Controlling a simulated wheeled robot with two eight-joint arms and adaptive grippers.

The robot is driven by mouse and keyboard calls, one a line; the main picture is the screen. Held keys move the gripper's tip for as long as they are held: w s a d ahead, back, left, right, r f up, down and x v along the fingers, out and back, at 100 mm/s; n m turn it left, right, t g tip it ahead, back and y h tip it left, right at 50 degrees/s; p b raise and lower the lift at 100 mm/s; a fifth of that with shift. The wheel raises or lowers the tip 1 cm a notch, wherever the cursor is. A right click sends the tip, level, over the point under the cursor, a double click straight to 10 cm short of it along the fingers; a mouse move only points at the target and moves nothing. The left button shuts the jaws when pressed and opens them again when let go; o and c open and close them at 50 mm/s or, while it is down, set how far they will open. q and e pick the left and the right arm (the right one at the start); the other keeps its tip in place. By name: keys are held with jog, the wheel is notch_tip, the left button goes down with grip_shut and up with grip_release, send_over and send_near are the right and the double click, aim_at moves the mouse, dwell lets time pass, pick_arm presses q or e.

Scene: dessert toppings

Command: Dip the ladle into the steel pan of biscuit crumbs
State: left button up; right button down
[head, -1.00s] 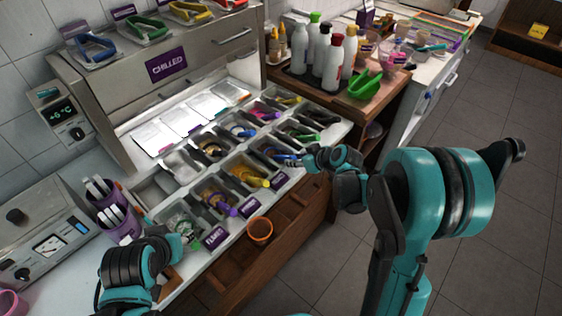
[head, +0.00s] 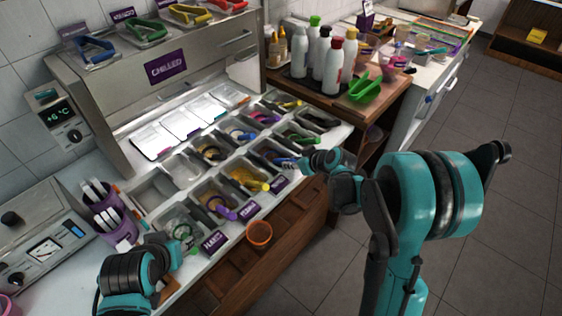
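Several steel pans sit in two rows in the chilled counter. A ladle with a blue handle (head: 285,161) lies in a front-row pan (head: 264,148), its handle pointing over the front edge. The contents are too small to name for certain as biscuit crumbs. My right gripper (head: 302,163) is at the end of this blue handle, seen small and from behind. Whether its fingers are closed on it is unclear. My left arm is at the lower left, by the front-left pan; its gripper's fingertips are hidden behind its own links.
Neighbouring pans hold a yellow-handled tool (head: 262,186), a purple one (head: 226,212) and a green one (head: 298,138). An orange cup (head: 259,234) sits on the wooden front ledge. Bottles (head: 332,68) and a green scoop (head: 364,88) stand at the back right. The floor at right is clear.

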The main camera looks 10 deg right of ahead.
notch_tip(320, 180, up, 13)
jog(key=p, duration=0.9)
dwell(0.8)
